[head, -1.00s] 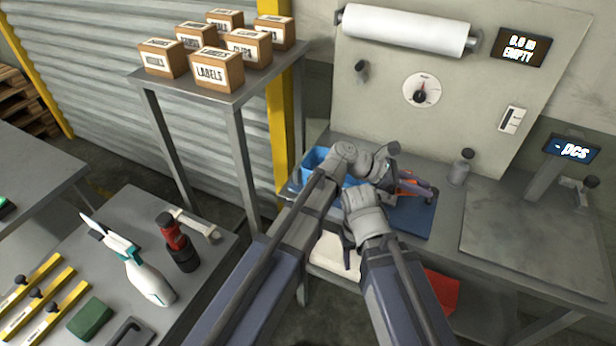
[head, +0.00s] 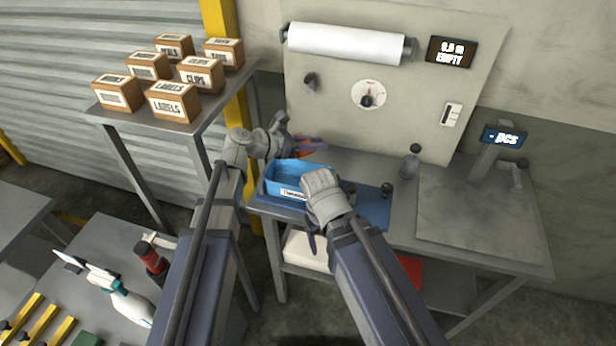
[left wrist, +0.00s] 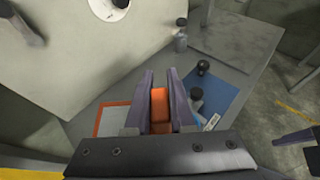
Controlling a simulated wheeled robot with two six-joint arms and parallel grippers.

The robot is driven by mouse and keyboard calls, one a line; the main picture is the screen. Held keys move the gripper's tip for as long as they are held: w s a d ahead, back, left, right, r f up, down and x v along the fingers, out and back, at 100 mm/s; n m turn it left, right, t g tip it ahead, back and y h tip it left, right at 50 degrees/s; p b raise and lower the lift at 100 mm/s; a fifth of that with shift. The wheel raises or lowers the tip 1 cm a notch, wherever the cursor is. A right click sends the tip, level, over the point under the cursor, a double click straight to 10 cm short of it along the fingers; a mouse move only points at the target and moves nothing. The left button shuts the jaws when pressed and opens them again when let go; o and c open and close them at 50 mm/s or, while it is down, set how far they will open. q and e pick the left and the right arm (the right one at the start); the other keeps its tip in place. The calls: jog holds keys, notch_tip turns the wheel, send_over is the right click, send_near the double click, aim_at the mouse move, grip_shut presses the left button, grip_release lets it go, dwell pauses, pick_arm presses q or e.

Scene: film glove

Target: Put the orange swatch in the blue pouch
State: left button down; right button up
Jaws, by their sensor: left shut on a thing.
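My left gripper (head: 312,143) is shut on the orange swatch, seen as an orange strip between its purple fingers in the left wrist view (left wrist: 158,104). In the head view this gripper is above and behind the blue pouch (head: 285,175), an open-topped, box-like holder with a white label on its front. The swatch is apart from the pouch, and most of it is hidden by the fingers. My right gripper (head: 313,243) hangs low in front of the bench, below its grey wrist; its jaws are not clear.
A blue mat (head: 374,207) lies under and right of the pouch, with a small black knob (head: 386,190) on it. A dark bottle (head: 411,163) stands behind. An orange-edged white patch (left wrist: 112,118) lies on the bench. Bare metal (head: 470,205) spreads to the right.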

pick_arm(q)
jog(key=shift+f+b, duration=4.25)
jog(key=shift+f, duration=0.4)
jog(key=shift+f+b, duration=0.6)
jog(key=shift+f, duration=0.05)
jog(key=c, duration=0.8)
grip_release()
jog(key=shift+r, duration=0.2)
